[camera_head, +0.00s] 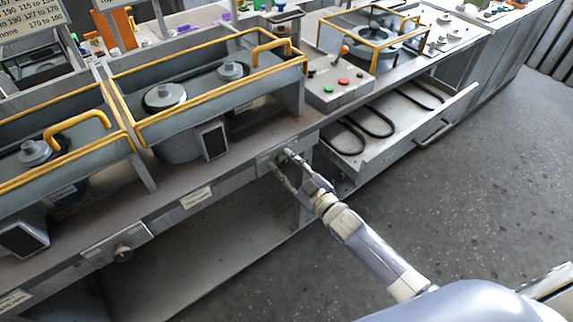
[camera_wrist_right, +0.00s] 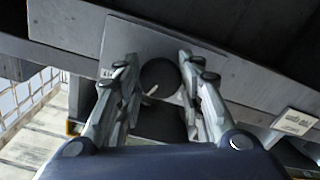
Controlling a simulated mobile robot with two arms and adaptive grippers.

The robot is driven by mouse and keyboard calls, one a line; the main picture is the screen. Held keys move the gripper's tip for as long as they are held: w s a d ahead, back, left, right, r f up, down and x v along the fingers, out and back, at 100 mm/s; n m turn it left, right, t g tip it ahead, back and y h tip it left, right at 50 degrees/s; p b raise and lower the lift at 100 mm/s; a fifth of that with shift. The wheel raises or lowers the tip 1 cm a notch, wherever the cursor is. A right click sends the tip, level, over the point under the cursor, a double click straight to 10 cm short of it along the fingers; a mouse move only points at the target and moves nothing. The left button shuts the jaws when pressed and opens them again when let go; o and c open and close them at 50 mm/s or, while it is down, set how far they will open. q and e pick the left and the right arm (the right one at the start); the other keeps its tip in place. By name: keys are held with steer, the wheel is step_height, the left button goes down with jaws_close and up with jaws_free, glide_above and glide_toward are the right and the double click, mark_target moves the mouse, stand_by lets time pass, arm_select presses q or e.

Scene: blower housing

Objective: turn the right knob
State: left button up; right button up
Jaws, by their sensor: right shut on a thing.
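The right knob (camera_wrist_right: 160,76) is round and dark with a pale pointer mark, on a light plate on the bench front in the right wrist view. My right gripper (camera_head: 281,161) reaches the bench front from the lower right in the head view. In the right wrist view its two fingers stand on either side of the knob, shut on it. A second knob (camera_head: 123,253) sits on a plate further left on the bench front. My left gripper is not in view.
An open drawer (camera_head: 398,122) holding dark belts sticks out right of my right gripper. Yellow-railed blower housings (camera_head: 205,95) and a control box (camera_head: 336,84) with buttons stand on the bench. A label (camera_wrist_right: 294,122) is beside the knob plate. The floor in front is clear.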

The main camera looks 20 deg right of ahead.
steer(key=shift+n, duration=1.9)
steer(key=o, duration=1.1)
steer(key=shift+c, duration=0.2)
steer(key=v, duration=1.2)
